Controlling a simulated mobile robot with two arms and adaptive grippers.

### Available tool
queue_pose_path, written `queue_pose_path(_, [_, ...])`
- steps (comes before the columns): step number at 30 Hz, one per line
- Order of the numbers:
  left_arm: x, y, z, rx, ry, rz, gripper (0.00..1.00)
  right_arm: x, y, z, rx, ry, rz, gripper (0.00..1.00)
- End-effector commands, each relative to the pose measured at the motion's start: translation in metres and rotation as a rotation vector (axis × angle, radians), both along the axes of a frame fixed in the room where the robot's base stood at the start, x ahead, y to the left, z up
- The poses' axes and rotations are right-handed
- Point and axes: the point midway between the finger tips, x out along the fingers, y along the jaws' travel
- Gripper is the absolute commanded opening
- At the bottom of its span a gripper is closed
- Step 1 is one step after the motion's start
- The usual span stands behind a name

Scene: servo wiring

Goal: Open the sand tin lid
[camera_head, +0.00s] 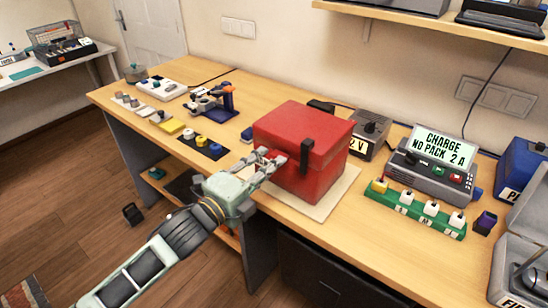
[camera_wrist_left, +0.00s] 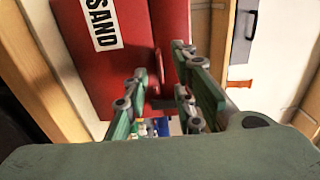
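The sand tin (camera_head: 305,182) is a red box standing on a pale mat in the middle of the bench. Its red lid (camera_head: 303,128) is down, and a black latch (camera_head: 306,157) hangs over the front. My left gripper (camera_head: 272,162) is at the tin's front left, its fingers just below the lid's edge. I cannot tell whether a finger touches the tin. My right gripper is not in view.
Right of the tin stand a 12 V supply (camera_head: 369,132), a charger (camera_head: 433,172) and a green strip of labelled plugs (camera_head: 416,212). An open grey case (camera_head: 522,238) is at the far right. Small parts and a blue-orange holder (camera_head: 213,101) lie to the left.

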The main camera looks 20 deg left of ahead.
Motion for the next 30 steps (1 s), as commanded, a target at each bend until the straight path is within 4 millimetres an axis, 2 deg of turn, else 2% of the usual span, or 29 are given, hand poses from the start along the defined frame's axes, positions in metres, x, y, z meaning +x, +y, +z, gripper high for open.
queue_pose_path(3, [0.016,-0.006,0.002,-0.002,0.0,0.001,0.24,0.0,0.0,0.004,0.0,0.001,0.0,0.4])
queue_pose_path(6, [0.023,-0.009,0.001,-0.002,0.001,0.0,0.24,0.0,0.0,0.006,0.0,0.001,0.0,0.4])
queue_pose_path(16, [0.027,-0.011,-0.001,-0.002,0.002,0.0,0.24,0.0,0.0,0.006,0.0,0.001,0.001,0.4])
queue_pose_path(24, [0.027,-0.01,-0.001,-0.002,0.002,0.0,0.01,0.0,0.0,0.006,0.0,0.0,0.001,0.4])
queue_pose_path(30, [0.027,-0.01,-0.001,-0.001,0.003,0.0,0.0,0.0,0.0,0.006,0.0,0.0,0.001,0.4])
